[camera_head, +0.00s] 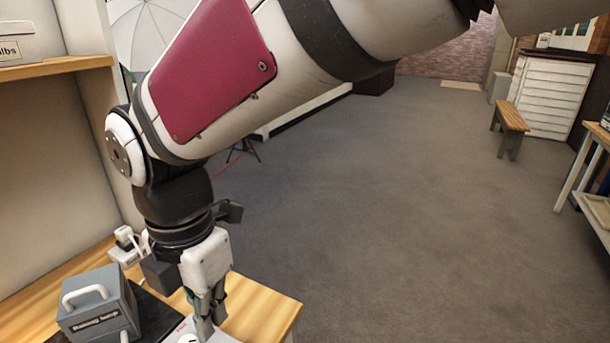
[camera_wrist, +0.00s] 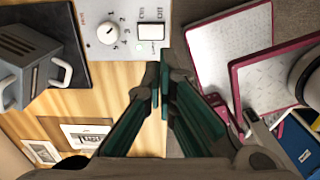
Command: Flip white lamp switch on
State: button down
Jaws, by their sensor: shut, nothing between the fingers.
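In the wrist view, a pale control panel (camera_wrist: 95,45) carries a white rocker switch (camera_wrist: 150,32) in a dark frame at its right end. A small label and a green spot lie just below the switch. A white round knob (camera_wrist: 107,33) with printed numbers is to the left. My gripper (camera_wrist: 163,75) is shut and empty, its fingertips just below and right of the switch in the picture; contact cannot be told. In the head view, my gripper (camera_head: 205,322) points down over the panel at the bottom edge, and the switch is not clear.
A grey box with a handle (camera_head: 100,303) stands on a black mat on the wooden table (camera_head: 262,312), left of my gripper. A white plug (camera_head: 124,236) is behind it. A shelf (camera_head: 50,68) rises at the left. Open floor (camera_head: 420,220) is to the right.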

notch_tip(320, 180, down, 14)
jog(key=shift+r+b, duration=0.2)
jog(key=shift+b, duration=0.9)
jog(key=shift+d+f, duration=0.15)
jog(key=shift+f, duration=0.15)
jog(key=shift+w+a+r, duration=0.2)
jog(key=shift+a+r, duration=0.15)
jog(key=shift+a, duration=0.4)
jog(key=shift+r+p, duration=0.1)
jog(key=shift+p, duration=0.25)
